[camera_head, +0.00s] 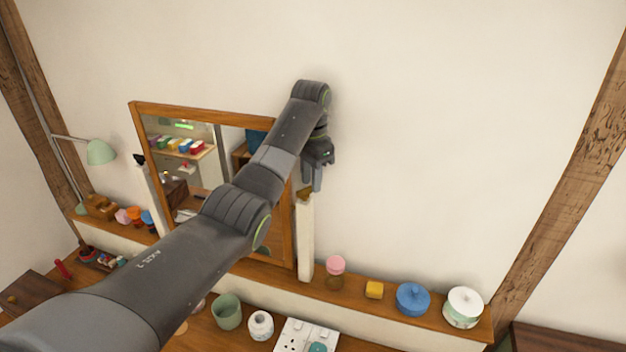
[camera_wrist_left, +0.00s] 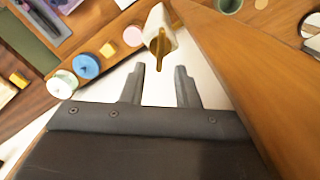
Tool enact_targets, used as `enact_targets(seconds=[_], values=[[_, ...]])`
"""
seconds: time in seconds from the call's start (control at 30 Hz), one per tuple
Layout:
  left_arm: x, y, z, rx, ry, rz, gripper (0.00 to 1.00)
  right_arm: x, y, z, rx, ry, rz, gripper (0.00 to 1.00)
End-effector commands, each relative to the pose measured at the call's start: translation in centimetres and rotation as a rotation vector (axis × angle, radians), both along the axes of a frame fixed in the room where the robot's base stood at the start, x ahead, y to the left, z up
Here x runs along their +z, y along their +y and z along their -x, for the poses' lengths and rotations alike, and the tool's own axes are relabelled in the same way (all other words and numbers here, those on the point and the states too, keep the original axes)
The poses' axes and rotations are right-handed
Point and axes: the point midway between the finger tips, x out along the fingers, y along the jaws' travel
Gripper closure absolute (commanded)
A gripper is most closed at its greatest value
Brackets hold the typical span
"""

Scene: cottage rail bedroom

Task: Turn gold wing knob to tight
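The gold wing knob (camera_wrist_left: 159,46) is in the left wrist view, just ahead of my left fingertips and in line with the gap between them. It is at the end of a pale post (camera_head: 306,240) beside the wood-framed mirror (camera_head: 291,225). In the head view only a bit of the gold knob (camera_head: 304,192) shows by the post's top, partly hidden by the gripper. My left gripper (camera_head: 312,187) points down above the post. Its fingers (camera_wrist_left: 160,70) are apart with nothing between them. My right gripper is in neither view.
The mirror stands close to my left arm. The wooden shelf (camera_head: 386,306) below holds a pink-lidded jar (camera_head: 335,265), a yellow block (camera_head: 374,289), a blue pot (camera_head: 413,298) and a white-lidded pot (camera_head: 464,306). The wall right of the gripper is bare.

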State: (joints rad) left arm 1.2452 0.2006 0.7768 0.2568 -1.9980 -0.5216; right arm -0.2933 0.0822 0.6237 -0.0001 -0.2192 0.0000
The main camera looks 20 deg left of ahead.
Motion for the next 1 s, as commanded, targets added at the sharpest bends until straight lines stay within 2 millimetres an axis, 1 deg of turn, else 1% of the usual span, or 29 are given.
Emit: enact_targets(seconds=[0.03, 0.17, 0.43, 0.47, 0.6, 0.67, 0.87, 1.0], values=[[-0.49, 0.02, 0.09, -0.001, 0.0, 0.0, 0.72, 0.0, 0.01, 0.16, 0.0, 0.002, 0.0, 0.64], [-1.14, 0.07, 0.2, -0.002, 0.0, 0.0, 0.72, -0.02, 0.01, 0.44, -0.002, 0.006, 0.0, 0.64], [-1.24, 0.08, 0.22, -0.003, 0.0, 0.0, 0.72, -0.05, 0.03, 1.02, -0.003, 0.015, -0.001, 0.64], [-1.23, 0.08, 0.22, -0.003, 0.0, 0.0, 0.74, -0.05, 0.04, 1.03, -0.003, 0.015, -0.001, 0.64], [-1.22, 0.08, 0.21, -0.003, 0.0, 0.0, 0.93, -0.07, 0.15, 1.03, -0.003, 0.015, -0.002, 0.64], [-1.21, 0.08, 0.21, -0.003, 0.0, 0.0, 1.0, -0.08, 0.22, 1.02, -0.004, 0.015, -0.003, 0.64], [-1.2, 0.06, 0.2, -0.006, -0.001, 0.001, 1.0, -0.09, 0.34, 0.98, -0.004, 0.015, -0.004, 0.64], [-1.19, -0.04, 0.27, -0.068, -0.002, 0.001, 1.0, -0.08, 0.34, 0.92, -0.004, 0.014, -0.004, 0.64]])
